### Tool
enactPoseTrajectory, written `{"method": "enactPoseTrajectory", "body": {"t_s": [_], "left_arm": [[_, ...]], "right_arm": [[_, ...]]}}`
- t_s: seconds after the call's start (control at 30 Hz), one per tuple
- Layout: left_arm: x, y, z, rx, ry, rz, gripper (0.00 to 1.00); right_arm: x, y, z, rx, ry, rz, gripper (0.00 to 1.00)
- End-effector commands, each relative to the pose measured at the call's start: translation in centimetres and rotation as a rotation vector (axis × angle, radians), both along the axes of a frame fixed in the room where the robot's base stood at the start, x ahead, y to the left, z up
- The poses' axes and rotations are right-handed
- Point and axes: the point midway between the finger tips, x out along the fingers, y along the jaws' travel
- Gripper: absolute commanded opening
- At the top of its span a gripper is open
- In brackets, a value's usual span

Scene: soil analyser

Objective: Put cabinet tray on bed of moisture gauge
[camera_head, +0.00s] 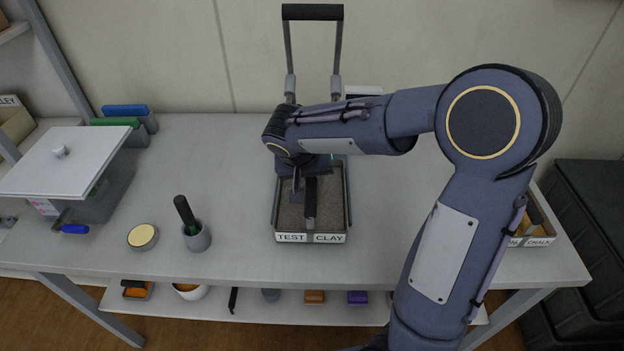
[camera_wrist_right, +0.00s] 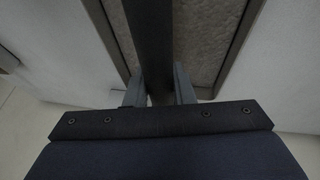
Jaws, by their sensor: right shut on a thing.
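A shallow dark-rimmed tray (camera_head: 282,214) of brown-grey soil, labelled "TEST CLAY", is at the middle of the bench. My right gripper (camera_head: 304,190) reaches down over it and is shut on a dark bar (camera_head: 310,212) running along the tray's middle. In the right wrist view the fingers (camera_wrist_right: 159,86) press both sides of this bar (camera_wrist_right: 150,40), with soil beyond. I cannot tell whether the tray touches the surface below. Behind my arm stands a frame with a black crossbar (camera_head: 313,12) and a pale box (camera_head: 363,91), mostly hidden; I cannot tell if it is the moisture gauge. My left gripper is out of view.
A grey box with a white lid (camera_head: 70,160), a round tin (camera_head: 142,237) and a cup with a black-handled tool (camera_head: 197,237) stand on the left. A "CHALK" tray (camera_head: 538,241) is at the right. Bench between cup and tray is clear.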

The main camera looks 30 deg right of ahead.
Motion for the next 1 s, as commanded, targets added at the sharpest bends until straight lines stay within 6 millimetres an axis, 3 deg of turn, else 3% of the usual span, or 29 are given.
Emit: {"method": "enactPoseTrajectory", "body": {"t_s": [0.5, 0.53, 0.67, 1.0], "left_arm": [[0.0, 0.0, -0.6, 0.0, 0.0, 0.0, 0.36], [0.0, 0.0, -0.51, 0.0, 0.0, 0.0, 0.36], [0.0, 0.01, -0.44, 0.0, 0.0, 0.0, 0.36], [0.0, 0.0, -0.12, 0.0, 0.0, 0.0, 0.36]], "right_arm": [[0.04, 0.02, -1.25, 0.0, -0.004, 0.0, 0.0], [-0.02, 0.01, -1.23, 0.001, -0.001, -0.001, 0.25], [-0.03, 0.01, -1.18, 0.001, 0.0, 0.0, 0.42], [-0.03, 0.01, -0.89, 0.001, 0.0, 0.0, 0.44]]}}
